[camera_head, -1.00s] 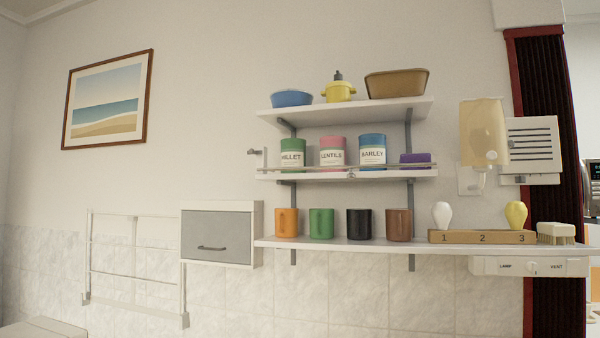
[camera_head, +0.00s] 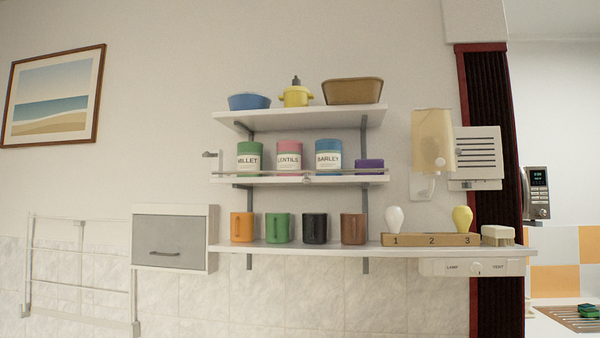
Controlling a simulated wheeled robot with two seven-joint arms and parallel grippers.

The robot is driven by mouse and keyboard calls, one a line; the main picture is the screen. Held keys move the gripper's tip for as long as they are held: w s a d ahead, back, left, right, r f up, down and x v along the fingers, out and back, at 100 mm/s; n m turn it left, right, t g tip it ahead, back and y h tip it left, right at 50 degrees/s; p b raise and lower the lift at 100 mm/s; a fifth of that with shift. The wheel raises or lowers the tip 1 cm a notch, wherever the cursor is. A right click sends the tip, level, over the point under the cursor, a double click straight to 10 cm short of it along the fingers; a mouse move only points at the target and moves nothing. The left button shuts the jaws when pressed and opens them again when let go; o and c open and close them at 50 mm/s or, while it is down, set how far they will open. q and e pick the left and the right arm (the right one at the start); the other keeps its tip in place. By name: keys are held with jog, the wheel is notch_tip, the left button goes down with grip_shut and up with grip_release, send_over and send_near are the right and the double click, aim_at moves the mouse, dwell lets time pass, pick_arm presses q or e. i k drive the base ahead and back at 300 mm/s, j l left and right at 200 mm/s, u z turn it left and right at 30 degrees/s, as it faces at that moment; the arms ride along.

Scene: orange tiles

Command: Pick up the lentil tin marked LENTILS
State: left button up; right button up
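The lentil tin (camera_head: 289,157) is pink with a white label reading LENTILS. It stands upright on the middle wall shelf (camera_head: 300,181), between the green MILLET tin (camera_head: 250,158) on its left and the blue BARLEY tin (camera_head: 328,158) on its right. A thin rail (camera_head: 270,173) with a small catch near its middle runs across the shelf front, before the tins' lower edges. Neither of my grippers is in view.
The top shelf (camera_head: 300,117) hangs above the tins. Mugs stand on the lower shelf (camera_head: 380,250), including an orange mug (camera_head: 242,227). A purple box (camera_head: 369,166) sits right of the barley tin. A grey-fronted cabinet (camera_head: 170,240) and rack (camera_head: 80,270) are left.

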aim_at(290, 152)
jog(key=i+l+u, duration=0.2)
jog(key=l, duration=0.45)
jog(key=i+l+u, duration=0.2)
jog(key=l, duration=0.45)
jog(key=l+u, duration=0.2)
jog(key=l, duration=0.45)
jog(key=i+l+u, duration=0.2)
jog(key=l, duration=0.55)
jog(key=k+j, duration=0.05)
jog(key=k, duration=0.05)
